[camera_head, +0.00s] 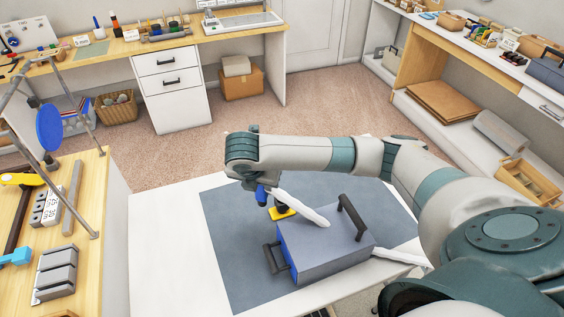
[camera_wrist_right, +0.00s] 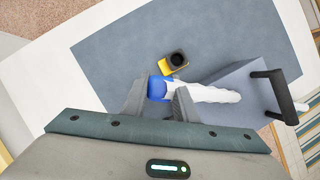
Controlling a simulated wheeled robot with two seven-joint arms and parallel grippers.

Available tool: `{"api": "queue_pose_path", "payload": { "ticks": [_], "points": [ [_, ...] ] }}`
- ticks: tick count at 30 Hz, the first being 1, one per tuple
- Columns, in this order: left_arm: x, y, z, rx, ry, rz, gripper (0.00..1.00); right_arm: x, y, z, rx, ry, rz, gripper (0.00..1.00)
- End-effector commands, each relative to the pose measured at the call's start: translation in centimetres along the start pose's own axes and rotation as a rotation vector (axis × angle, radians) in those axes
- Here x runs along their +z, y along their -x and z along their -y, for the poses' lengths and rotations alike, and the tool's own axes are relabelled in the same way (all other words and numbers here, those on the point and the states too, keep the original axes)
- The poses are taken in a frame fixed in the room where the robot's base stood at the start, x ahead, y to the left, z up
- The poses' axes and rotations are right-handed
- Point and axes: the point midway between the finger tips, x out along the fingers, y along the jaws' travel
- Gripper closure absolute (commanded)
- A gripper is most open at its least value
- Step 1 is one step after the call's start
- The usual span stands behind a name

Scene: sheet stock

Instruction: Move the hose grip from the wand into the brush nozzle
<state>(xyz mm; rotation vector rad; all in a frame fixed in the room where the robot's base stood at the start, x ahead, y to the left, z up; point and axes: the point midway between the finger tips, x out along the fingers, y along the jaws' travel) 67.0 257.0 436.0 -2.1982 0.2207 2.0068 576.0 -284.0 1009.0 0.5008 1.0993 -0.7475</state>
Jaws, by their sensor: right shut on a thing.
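The blue hose grip (camera_wrist_right: 156,88) is held between the two fingers of my right gripper (camera_wrist_right: 161,94). Its white ribbed hose (camera_wrist_right: 215,94) runs right toward the grey-blue box (camera_wrist_right: 243,80). In the head view the blue grip (camera_head: 262,194) hangs under my right wrist, with the white hose (camera_head: 303,209) crossing over the box. The yellow brush nozzle (camera_wrist_right: 168,69) lies on the mat with its dark round socket facing up, just beyond the grip and apart from it. It also shows in the head view (camera_head: 283,214). I cannot make out the wand. My left gripper is out of view.
The grey-blue box (camera_head: 325,253) with black handles (camera_head: 352,218) stands right of the nozzle. A dark mat (camera_head: 228,232) covers much of the white table (camera_head: 165,240); its left part is clear. A wooden bench (camera_head: 90,215) with tools stands at the left.

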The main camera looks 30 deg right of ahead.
Motion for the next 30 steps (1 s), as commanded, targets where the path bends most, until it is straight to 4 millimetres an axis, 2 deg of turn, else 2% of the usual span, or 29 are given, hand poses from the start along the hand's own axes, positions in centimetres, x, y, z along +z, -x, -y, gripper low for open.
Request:
{"api": "queue_pose_path", "payload": {
  "ticks": [1,6,15,30],
  "points": [
    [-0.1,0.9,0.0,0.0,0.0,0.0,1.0,0.8,0.1,0.6,0.021,0.055,-0.003,0.96],
    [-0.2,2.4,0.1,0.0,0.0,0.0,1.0,3.2,-0.3,1.9,0.106,0.26,-0.003,0.96],
    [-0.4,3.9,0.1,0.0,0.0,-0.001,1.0,6.3,-0.9,3.8,0.213,0.513,-0.002,0.96],
    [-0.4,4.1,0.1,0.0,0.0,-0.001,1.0,6.8,-1.0,4.1,0.236,0.568,-0.002,0.96]
  ]
}}
